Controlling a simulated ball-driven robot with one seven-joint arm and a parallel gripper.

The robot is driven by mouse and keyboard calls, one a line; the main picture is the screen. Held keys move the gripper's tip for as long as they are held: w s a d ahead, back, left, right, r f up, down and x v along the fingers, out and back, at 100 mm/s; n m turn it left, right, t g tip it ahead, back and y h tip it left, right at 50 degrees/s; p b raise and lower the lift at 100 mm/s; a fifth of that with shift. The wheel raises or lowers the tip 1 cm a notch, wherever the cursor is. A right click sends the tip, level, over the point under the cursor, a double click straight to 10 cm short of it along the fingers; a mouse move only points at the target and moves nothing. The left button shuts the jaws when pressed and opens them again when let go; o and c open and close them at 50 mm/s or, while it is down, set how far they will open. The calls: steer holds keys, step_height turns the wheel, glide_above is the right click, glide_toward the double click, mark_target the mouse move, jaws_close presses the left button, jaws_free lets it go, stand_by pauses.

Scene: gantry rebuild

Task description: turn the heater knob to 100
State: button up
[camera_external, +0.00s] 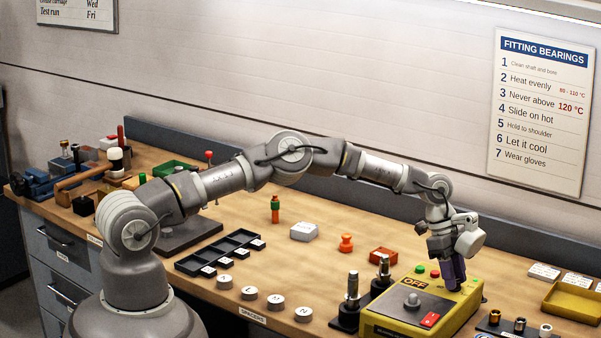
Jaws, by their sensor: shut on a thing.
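The heater (378,324) is a yellow box at the front right of the bench. Its top carries a display reading OFF (415,283), a grey rounded post (412,300) and a red switch (429,320). My gripper (455,286) points down over the right rear part of the heater top, with its fingers at the surface. The fingers are shut on what appears to be the heater knob, which they hide. No knob marking or dial number can be read.
Two dark stands with metal posts (352,285) are left of the heater.

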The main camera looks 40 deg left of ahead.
steer(key=shift+m, duration=0.3)
steer(key=o, duration=1)
steer(key=p+v, duration=0.1)
steer(key=v, duration=0.6)
steer(key=shift+w+r, duration=0.15)
steer(key=shift+r, duration=0.25)
steer(key=shift+a+r, duration=0.1)
steer(key=shift+a, duration=0.05)
